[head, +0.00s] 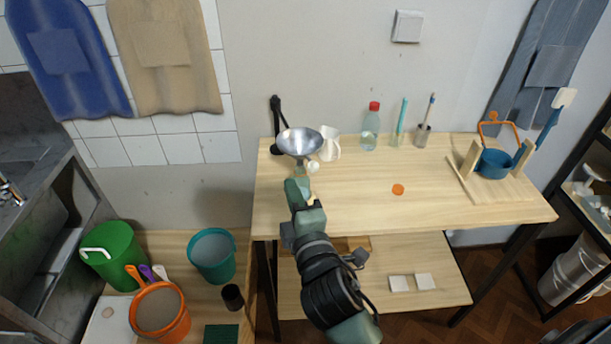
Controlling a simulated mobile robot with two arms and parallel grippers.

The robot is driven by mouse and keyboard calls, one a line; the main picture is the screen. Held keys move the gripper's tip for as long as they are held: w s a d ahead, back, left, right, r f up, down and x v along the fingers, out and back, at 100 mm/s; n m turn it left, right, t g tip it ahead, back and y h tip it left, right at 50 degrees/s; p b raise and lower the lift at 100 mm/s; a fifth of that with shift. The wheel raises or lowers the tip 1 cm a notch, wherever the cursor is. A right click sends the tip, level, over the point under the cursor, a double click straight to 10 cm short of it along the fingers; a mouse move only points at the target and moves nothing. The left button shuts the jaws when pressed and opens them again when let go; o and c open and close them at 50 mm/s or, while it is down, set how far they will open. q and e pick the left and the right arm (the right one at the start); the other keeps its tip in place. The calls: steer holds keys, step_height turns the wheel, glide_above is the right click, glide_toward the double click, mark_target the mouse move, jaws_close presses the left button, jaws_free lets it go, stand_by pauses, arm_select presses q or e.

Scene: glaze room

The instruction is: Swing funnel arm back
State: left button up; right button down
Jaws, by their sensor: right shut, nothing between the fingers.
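A silver funnel (299,141) sits at the back left of the wooden table, carried by a black funnel arm (277,122) that rises near the wall. A small pale knob (313,166) shows just below the funnel at its right. My right gripper (300,176) is at the left part of the table, just in front of and below the funnel. Its fingers are shut with nothing between them. Whether the fingertips touch the funnel or its arm, I cannot tell. The funnel's spout is partly hidden by my gripper. My left gripper is not in view.
A white jug (331,146) stands right beside the funnel. A red-capped bottle (371,128) and holders with brushes (422,134) stand along the wall. An orange disc (398,189) lies mid-table. A blue pot (494,163) stands on a wooden board at the right. The table's front middle is clear.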

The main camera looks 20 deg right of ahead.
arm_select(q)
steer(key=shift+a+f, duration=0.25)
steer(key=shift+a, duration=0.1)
arm_select(e)
steer(key=w+d, duration=0.1)
steer(key=d, duration=0.1)
steer(key=w+d, duration=0.2)
steer(key=shift+w+f, duration=0.2)
steer(key=shift+d, duration=0.1)
